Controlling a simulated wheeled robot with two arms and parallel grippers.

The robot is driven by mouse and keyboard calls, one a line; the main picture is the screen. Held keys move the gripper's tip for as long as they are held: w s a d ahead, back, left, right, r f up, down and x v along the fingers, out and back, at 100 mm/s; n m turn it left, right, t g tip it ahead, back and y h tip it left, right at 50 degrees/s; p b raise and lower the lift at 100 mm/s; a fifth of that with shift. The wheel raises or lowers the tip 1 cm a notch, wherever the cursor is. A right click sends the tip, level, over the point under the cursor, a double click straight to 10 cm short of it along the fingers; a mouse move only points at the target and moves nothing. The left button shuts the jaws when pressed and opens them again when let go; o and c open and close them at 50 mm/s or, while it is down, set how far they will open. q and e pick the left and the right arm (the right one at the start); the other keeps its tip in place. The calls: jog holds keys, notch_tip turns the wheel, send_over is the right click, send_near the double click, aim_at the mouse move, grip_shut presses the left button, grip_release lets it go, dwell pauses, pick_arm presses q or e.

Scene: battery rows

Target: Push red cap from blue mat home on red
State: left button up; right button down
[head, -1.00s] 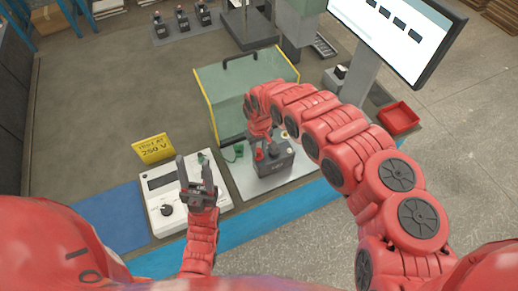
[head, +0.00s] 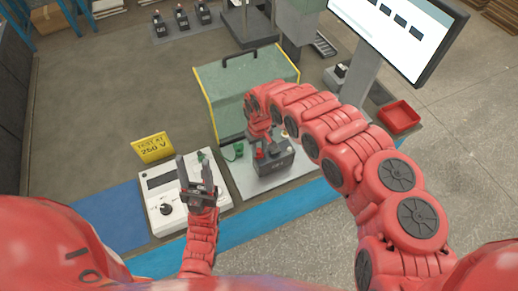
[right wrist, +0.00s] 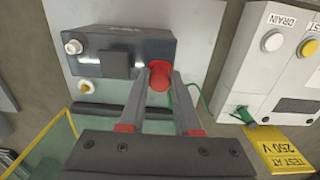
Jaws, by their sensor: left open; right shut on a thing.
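The red cap (right wrist: 160,76) is at one corner of the dark grey battery (right wrist: 118,48), over the post there; how far down it sits is hidden. My right gripper (right wrist: 160,85) is shut on the cap. In the head view the battery (head: 275,163) stands upright on a pale plate, with my right gripper (head: 261,146) above its left part. A bare white post (right wrist: 73,47) shows at the battery's other end. The blue mat (head: 105,219) is at the left and looks bare. My left gripper (head: 194,178) is open and empty over the white tester.
The white tester (head: 163,196) stands left of the battery, with a yellow sign (head: 153,148) behind it and a green plug (head: 238,150) beside it. A green, yellow-edged screen (head: 240,95) stands behind the battery. A red tray (head: 399,117) and monitor are at right.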

jog(key=shift+c, duration=0.3)
grip_release()
jog(key=shift+r, duration=0.1)
dwell(0.4)
jog(key=shift+r+p, duration=2.7)
jog(key=shift+r, duration=0.7)
